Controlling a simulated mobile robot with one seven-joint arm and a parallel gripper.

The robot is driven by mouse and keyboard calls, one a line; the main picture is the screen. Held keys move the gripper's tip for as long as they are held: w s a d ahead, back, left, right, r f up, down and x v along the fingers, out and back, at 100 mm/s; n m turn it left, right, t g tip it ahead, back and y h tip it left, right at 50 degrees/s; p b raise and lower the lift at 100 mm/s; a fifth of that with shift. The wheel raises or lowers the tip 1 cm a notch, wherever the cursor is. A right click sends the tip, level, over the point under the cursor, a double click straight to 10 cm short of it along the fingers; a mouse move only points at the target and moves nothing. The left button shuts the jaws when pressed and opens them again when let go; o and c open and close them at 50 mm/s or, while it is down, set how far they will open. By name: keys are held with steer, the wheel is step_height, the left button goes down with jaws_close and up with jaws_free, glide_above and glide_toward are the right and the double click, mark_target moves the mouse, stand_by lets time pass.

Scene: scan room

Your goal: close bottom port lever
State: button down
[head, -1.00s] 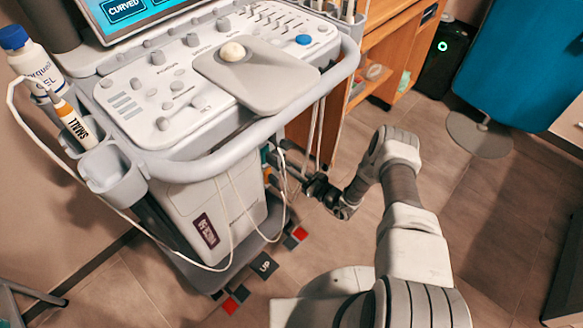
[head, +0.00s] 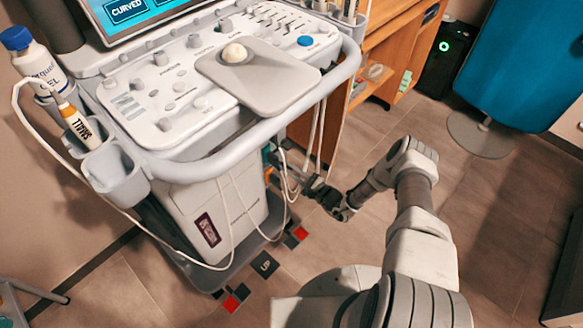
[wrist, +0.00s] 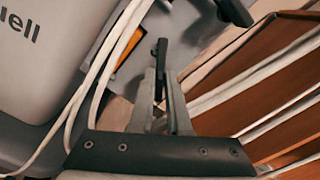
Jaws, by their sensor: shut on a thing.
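In the wrist view the two fingers of my gripper (wrist: 164,92) are closed on a slim black lever (wrist: 161,52) that sticks up between them. The lever is on the side of the ultrasound cart (wrist: 35,75), with a grey panel and an orange port part (wrist: 123,50) behind it. A second black lever (wrist: 236,12) shows at the upper right, apart from the fingers. In the head view my gripper (head: 283,172) is low beside the cart body (head: 215,215), and the cart and hanging cables partly hide its tips and the lever.
White cables (wrist: 103,70) hang just left of the fingers in the wrist view. The control panel (head: 190,85) overhangs above the gripper. A wooden cabinet (head: 385,45) stands behind, and a blue chair (head: 520,65) is at right.

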steer(key=n+p, duration=0.1)
steer(key=n, duration=0.2)
steer(key=n+p, duration=0.1)
steer(key=n, duration=0.3)
steer(key=f+n+p, duration=0.1)
steer(key=n, duration=0.2)
steer(key=shift+s+a, duration=0.1)
steer(key=shift+s, duration=0.1)
steer(key=shift+f+n, duration=0.1)
steer(key=shift+n, duration=0.3)
steer(key=c, duration=0.9)
jaws_free()
